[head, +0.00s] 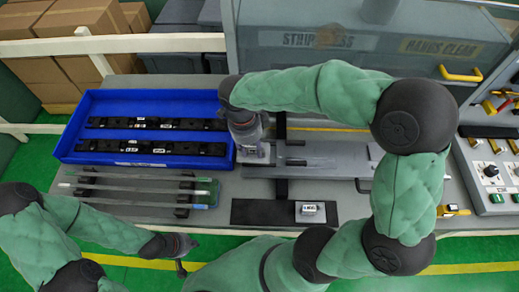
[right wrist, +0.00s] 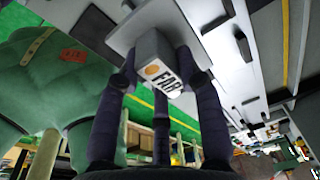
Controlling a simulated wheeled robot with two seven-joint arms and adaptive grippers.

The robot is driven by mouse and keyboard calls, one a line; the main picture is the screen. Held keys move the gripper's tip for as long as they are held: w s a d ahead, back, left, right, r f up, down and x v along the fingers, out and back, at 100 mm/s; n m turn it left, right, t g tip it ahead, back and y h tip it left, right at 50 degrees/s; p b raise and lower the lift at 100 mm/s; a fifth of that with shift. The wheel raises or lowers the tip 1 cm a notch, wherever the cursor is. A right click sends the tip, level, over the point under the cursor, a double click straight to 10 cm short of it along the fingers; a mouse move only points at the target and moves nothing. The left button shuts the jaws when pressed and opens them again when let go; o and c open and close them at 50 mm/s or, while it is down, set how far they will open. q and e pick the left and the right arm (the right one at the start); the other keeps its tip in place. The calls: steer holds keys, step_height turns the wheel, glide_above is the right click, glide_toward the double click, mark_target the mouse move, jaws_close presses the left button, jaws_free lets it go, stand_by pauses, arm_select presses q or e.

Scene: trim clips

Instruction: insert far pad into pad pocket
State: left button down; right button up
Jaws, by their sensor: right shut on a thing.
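My right gripper (head: 250,148) reaches down beside the right end of the blue tray. In the right wrist view its dark fingers (right wrist: 158,75) are shut on the far pad (right wrist: 157,62), a grey block with an orange dot and a label reading "FAR". A pale flat plate lies beyond the pad in that view; whether they touch is unclear. In the head view a light piece (head: 262,154) shows below the gripper. I cannot make out the pad pocket for certain. My left gripper (head: 180,262) is low at the left front, away from the tray; its finger opening is unclear.
The blue tray (head: 70,142) holds dark clip strips. Thin rods (head: 140,189) lie on a rack in front of it. A small labelled block (head: 310,208) sits on a black mat (head: 255,212). A grey machine hood stands behind, and a control panel (head: 492,175) is at the right.

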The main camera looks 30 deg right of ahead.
steer(key=w+d+f, duration=0.1)
steer(key=f, duration=0.1)
steer(key=d+f, duration=0.2)
steer(key=w+d+f+b, duration=0.1)
steer(key=f, duration=0.1)
steer(key=shift+w+d, duration=0.15)
steer(key=shift+w, duration=0.2)
steer(key=shift+w+f, duration=0.1)
steer(key=shift+f, duration=1.5)
steer(key=shift+d+f+b, duration=0.1)
steer(key=shift+b, duration=0.25)
steer(key=o, duration=1.2)
steer(key=r, duration=0.4)
steer(key=a+r+p, duration=0.1)
steer(key=r, duration=0.3)
steer(key=r+p, duration=0.1)
steer(key=r, duration=0.3)
steer(key=shift+w+a+r, duration=0.1)
steer(key=shift+w+a, duration=0.1)
steer(key=shift+w, duration=0.15)
